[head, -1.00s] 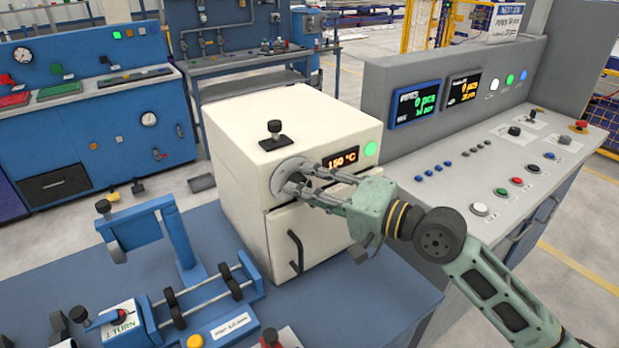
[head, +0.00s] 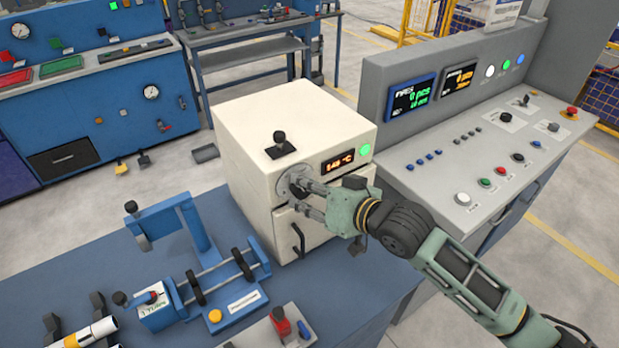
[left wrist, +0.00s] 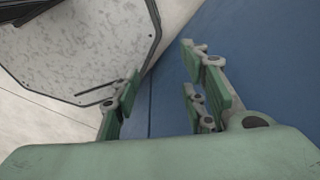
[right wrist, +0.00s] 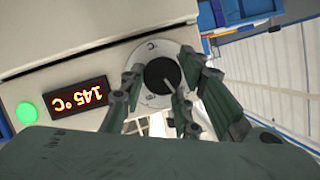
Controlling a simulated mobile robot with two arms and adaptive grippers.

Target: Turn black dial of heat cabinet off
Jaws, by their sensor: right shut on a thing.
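The cream heat cabinet (head: 250,130) stands on the blue bench. Its display (head: 339,162) reads about 145 °C, and a green lamp (head: 364,149) beside it is lit. The black dial (right wrist: 162,76) sits on a round grey plate on the cabinet front. In the right wrist view its white mark points down and right. My right gripper (head: 308,198) is at the dial, with its fingers shut around it. In the head view the fingers partly hide the dial. My left gripper (left wrist: 165,92) is open and empty in the left wrist view, above the blue bench edge.
A black lever knob (head: 280,145) stands on the cabinet top. A blue fixture with rollers (head: 215,280) is left of the cabinet on the bench. A grey control console (head: 470,150) with buttons and screens is to the right.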

